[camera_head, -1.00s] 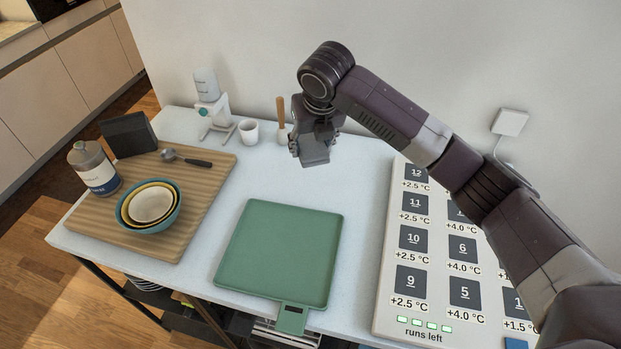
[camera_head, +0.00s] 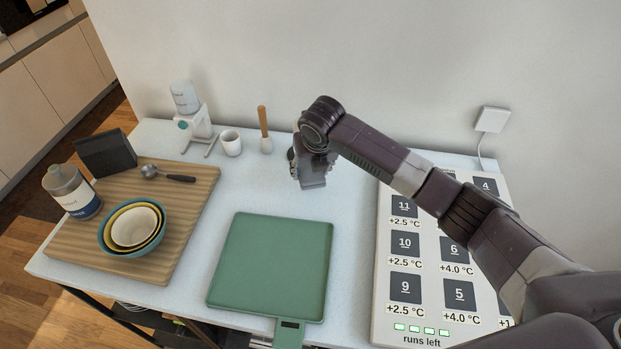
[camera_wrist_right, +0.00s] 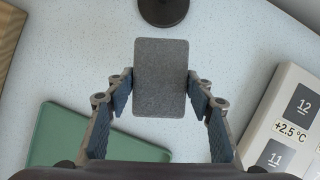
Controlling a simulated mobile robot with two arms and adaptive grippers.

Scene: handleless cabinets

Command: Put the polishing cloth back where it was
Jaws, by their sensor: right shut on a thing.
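A flat grey rectangular piece, which I take as the polishing cloth (camera_wrist_right: 160,78), shows in the right wrist view between the two fingers of my right gripper (camera_wrist_right: 160,92). The fingers are shut on its left and right edges. In the head view my right gripper (camera_head: 312,180) points down over the back middle of the white table, behind the green square board (camera_head: 268,265). The cloth's gap to the table top is hard to judge. My left gripper is not in view.
A numbered panel (camera_head: 383,270) lies to the right. A wooden board (camera_head: 190,215) with bowls (camera_head: 135,228), a bottle (camera_head: 72,190) and a spoon (camera_head: 170,175) is left. A white cup (camera_head: 231,143) and a wooden-handled tool (camera_head: 264,130) stand behind. A dark round object (camera_wrist_right: 163,10) is near the cloth.

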